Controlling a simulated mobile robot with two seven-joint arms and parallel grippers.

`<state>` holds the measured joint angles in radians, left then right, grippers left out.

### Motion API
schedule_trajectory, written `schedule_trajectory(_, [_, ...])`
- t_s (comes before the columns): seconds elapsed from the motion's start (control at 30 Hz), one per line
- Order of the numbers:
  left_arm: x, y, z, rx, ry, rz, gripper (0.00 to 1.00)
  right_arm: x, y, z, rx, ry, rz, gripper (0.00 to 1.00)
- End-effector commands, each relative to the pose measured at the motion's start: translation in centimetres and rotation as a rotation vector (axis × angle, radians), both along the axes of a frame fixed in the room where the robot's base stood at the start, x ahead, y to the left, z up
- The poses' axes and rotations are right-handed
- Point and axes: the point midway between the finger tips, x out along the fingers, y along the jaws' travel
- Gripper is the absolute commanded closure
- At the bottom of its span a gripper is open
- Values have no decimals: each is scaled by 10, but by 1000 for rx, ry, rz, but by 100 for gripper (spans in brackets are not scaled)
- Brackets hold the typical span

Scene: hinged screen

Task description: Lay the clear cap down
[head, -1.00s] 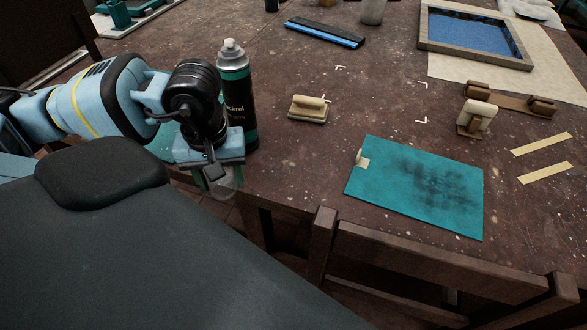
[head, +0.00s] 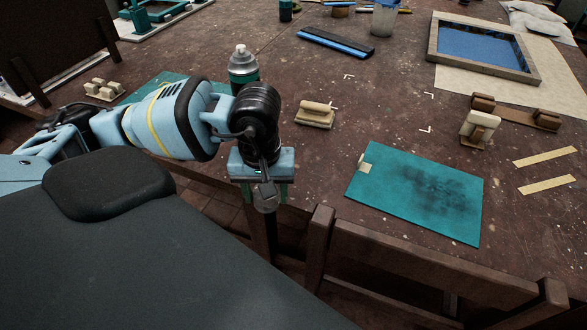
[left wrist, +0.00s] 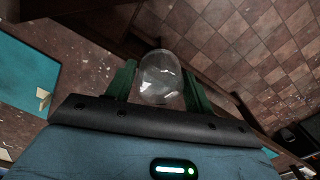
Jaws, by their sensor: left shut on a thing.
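The clear cap (left wrist: 161,78) is a see-through dome held between the two green fingers of my left gripper (left wrist: 160,88) in the left wrist view. In the head view the cap (head: 266,205) shows faintly under my left gripper (head: 266,192), which points down just off the table's front edge, over the floor. The gripper is shut on the cap. The spray can (head: 242,66), with a grey top and no cap on it, stands on the table behind my left arm, its lower part hidden. My right gripper is not in view.
A teal board (head: 420,195) lies near the table's (head: 330,165) front edge, right of my gripper. A beige-handled block (head: 316,114) sits behind it. A wooden chair or rail (head: 420,262) stands along the front edge. Bare table lies between block and board.

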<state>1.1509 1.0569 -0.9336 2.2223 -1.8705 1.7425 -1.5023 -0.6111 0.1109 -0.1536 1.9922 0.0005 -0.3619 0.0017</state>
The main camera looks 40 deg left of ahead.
Motion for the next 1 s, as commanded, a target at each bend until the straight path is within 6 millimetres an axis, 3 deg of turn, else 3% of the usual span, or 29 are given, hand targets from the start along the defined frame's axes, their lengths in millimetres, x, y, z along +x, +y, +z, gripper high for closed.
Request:
schedule_trajectory(0.3, [62, 6, -4, -2, -3, 2, 74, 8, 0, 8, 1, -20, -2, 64])
schedule_trajectory(0.5, [93, 10, -8, -2, -2, 1, 74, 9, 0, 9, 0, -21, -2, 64])
schedule_trajectory(1.0, [115, 13, -10, 0, -1, 1, 74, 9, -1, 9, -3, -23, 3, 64])
